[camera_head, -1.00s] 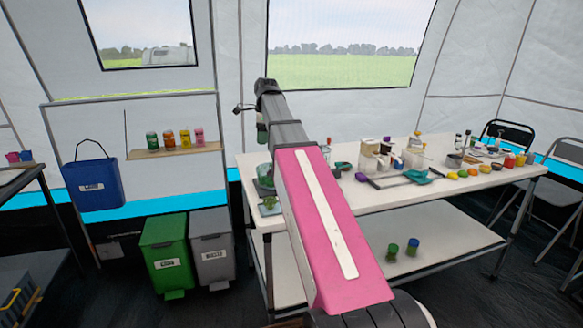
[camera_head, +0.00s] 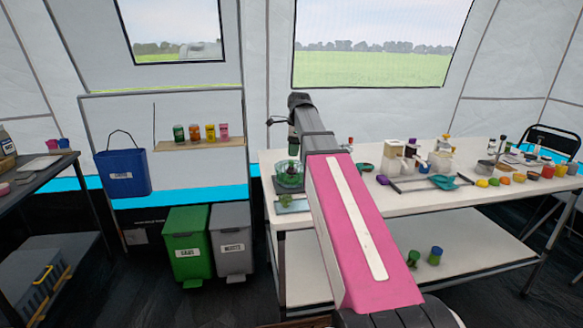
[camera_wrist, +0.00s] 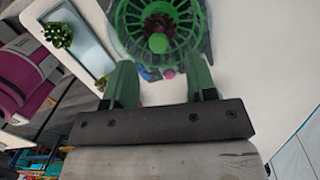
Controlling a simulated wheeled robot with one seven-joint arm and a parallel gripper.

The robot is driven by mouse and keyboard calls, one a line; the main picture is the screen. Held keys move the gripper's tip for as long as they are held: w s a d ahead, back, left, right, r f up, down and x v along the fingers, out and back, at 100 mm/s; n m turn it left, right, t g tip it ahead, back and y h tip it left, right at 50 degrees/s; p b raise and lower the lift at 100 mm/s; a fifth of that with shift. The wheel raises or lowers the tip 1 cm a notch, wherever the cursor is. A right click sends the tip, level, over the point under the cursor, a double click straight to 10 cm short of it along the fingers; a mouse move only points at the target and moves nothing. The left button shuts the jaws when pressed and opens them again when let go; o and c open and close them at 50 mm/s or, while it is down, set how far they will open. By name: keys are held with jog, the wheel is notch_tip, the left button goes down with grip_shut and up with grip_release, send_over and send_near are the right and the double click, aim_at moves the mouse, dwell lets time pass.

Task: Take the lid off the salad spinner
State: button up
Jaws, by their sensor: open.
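The salad spinner (camera_head: 289,177) is a green, see-through round thing at the near left corner of the white table. In the wrist view its green slatted ring (camera_wrist: 158,22) shows from above at the top, cut off by the frame edge. A round green knob (camera_wrist: 158,42) is at its middle with dark red stuff around it. I cannot tell which green parts are the lid and which the basket. My gripper (camera_wrist: 162,75) is open and empty, its two green fingers spread just short of the spinner in the wrist picture. In the head view my arm's end hangs near the spinner.
A grey tray (camera_wrist: 79,40) with a small plant (camera_wrist: 58,35) lies beside the spinner. The white table (camera_head: 400,208) carries jars, a board and colourful food farther right. Green and grey bins (camera_head: 188,243) stand left of it. Bare tabletop lies right of the spinner in the wrist view.

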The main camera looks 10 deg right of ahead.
aim_at(291, 164)
jog(key=shift+a+f, duration=0.15)
jog(key=shift+f, duration=1)
jog(key=shift+a+f, duration=0.15)
jog(key=shift+f, duration=1)
grip_shut()
jog(key=shift+r, duration=0.1)
